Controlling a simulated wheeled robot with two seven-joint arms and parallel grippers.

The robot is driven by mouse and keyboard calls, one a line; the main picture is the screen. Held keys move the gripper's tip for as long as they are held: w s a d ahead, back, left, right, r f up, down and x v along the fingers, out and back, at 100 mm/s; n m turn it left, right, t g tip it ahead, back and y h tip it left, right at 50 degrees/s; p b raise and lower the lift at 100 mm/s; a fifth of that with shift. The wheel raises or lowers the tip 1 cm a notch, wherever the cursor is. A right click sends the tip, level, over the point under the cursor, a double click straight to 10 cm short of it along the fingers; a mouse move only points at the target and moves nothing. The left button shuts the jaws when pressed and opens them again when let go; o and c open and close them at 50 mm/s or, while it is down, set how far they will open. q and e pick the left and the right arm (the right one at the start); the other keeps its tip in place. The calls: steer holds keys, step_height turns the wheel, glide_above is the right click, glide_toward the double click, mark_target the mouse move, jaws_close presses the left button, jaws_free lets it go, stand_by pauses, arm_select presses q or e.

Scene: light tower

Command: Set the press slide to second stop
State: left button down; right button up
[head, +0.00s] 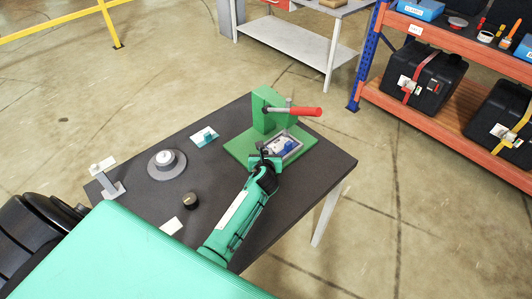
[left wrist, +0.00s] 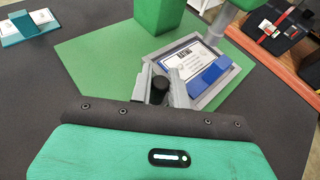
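The green press (head: 264,112) stands on a green base plate at the far right of the dark table, with a red-handled lever (head: 305,111). In front of its post is a grey-framed tray (head: 293,153) with a white labelled plate and a blue block (head: 289,146). In the left wrist view, the tray (left wrist: 212,103), the plate (left wrist: 183,62) and the blue block (left wrist: 209,76) show close up. A black knob (left wrist: 160,84) stands at the tray's near left corner. My left gripper (head: 264,152) has its fingers close on both sides of this knob. My right gripper is out of view.
On the table (head: 225,179) are a round grey dial base (head: 167,165), a black knob (head: 190,201), a teal-and-white block (head: 204,137) and a grey bracket (head: 108,180). An orange shelf (head: 440,120) with black cases stands beyond. The table's right end is clear.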

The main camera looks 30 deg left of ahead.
mark_target(279, 150)
arm_select(q)
steer(key=w, duration=0.2)
steer(key=w+d, duration=0.1)
steer(key=w, duration=0.1)
steer(key=w+d, duration=0.1)
steer(key=w, duration=0.1)
steer(key=shift+b, duration=0.3)
steer(key=shift+r, duration=0.1)
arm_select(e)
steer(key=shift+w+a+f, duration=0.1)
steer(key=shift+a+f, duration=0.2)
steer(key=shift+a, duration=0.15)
arm_select(q)
steer(key=c, duration=1.4)
jaws_free()
steer(key=shift+d, duration=0.1)
steer(key=shift+o, duration=0.3)
steer(key=shift+w, duration=0.1)
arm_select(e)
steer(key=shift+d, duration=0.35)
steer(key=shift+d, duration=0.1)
